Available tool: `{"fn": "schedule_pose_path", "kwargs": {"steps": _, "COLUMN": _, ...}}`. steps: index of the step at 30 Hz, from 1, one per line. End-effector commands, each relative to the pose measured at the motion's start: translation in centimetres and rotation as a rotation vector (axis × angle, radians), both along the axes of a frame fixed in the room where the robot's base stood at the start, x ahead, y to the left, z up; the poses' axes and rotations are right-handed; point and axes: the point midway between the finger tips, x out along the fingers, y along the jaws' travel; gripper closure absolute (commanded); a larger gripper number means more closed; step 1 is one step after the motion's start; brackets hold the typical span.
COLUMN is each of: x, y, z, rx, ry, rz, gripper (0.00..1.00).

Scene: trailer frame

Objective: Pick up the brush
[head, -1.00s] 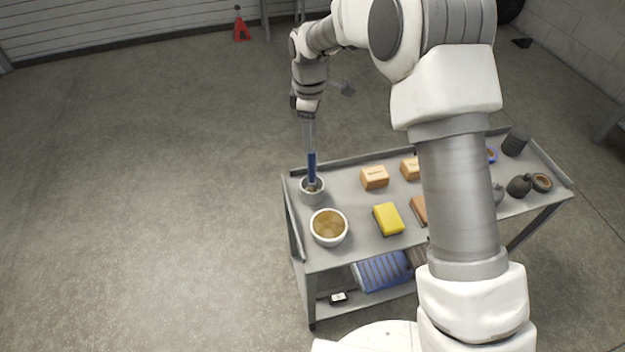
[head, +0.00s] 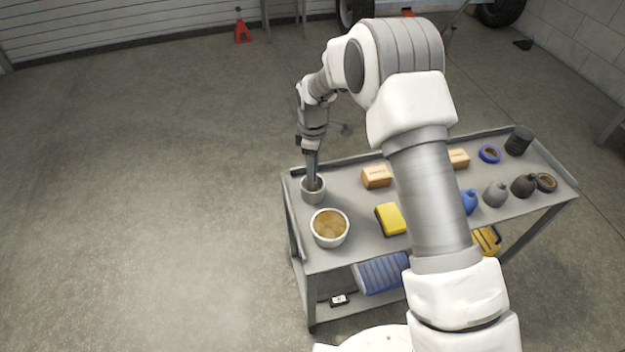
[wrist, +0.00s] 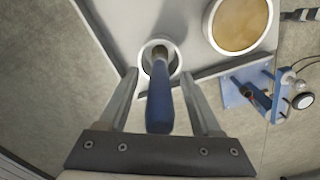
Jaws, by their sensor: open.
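The brush has a blue handle (wrist: 160,108) and stands in a small grey cup (head: 314,197) at the left end of the cart top. In the wrist view the cup (wrist: 176,62) surrounds its lower end. My gripper (wrist: 158,77) is open and points down over the cup. Its two fingers stand on either side of the blue handle, with a visible gap on each side. In the head view my gripper (head: 312,174) hides most of the handle. The brush's bristles are hidden inside the cup.
A white bowl with brown contents (head: 329,228) stands close to the cup. A yellow sponge-like block (head: 389,219), a small box (head: 376,177) and several dark bottles lie further right on the grey cart (head: 350,195). The cart has raised edges. Floor at left is clear.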

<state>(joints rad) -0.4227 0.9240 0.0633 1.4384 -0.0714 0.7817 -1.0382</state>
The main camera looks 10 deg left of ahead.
Motion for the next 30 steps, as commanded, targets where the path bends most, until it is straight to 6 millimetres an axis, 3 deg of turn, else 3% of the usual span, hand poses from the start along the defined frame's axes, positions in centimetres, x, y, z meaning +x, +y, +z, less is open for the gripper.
{"fn": "schedule_pose_path", "kwargs": {"steps": 5, "x": 0.0, "y": 0.0, "z": 0.1, "rx": 0.000, "ry": -0.001, "rz": 0.000, "gripper": 0.34}}
{"fn": "schedule_pose_path", "kwargs": {"steps": 16, "x": 0.0, "y": 0.0, "z": 0.1, "rx": 0.000, "ry": -0.001, "rz": -0.001, "gripper": 1.00}}
{"fn": "schedule_pose_path", "kwargs": {"steps": 26, "x": 0.0, "y": 0.0, "z": 0.1, "rx": 0.000, "ry": -0.001, "rz": -0.001, "gripper": 1.00}}
{"fn": "schedule_pose_path", "kwargs": {"steps": 30, "x": 0.1, "y": 0.0, "z": 1.2, "rx": 0.001, "ry": -0.002, "rz": -0.001, "gripper": 1.00}}
